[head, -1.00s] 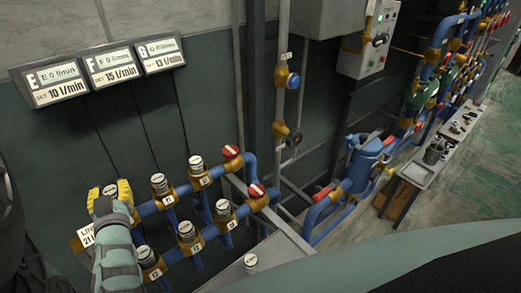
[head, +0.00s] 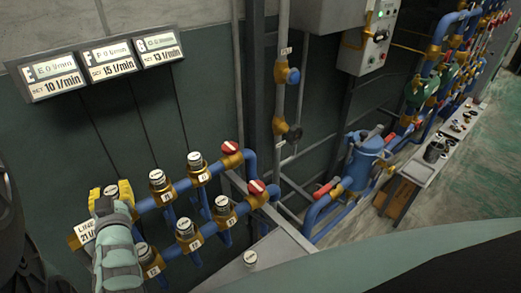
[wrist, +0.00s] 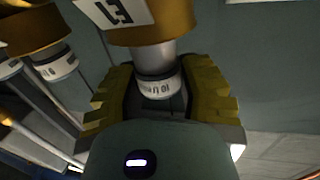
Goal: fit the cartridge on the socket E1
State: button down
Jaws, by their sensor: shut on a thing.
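My gripper (head: 111,196) has yellow fingers, at the lower left of the head view. It is shut around a cartridge (wrist: 160,88), a grey cylinder with a white band marked 10 l/min; its pale top (head: 110,190) shows between the fingers in the head view. In the wrist view the brass socket E1 (wrist: 150,28) is directly against the cartridge's grey neck, in line with it. I cannot tell whether the cartridge is fully seated. My gripper and forearm hide socket E1 in the head view.
Neighbouring brass sockets hold white-capped cartridges (head: 157,177) on blue pipes, close to my gripper; one such cartridge (wrist: 57,66) shows in the wrist view. Red-handled valves (head: 230,148) end the rows. A display panel (head: 92,68) reads E 0, set 10 l/min.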

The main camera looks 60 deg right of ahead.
jog(key=shift+f, duration=0.2)
jog(key=shift+f+b, duration=0.35)
jog(key=shift+b, duration=0.1)
jog(key=shift+a+f, duration=0.1)
jog(key=shift+f, duration=0.05)
jog(key=c, duration=0.6)
grip_release()
jog(key=shift+o, duration=0.2)
jog(key=v, duration=0.7)
jog(key=shift+s, duration=0.2)
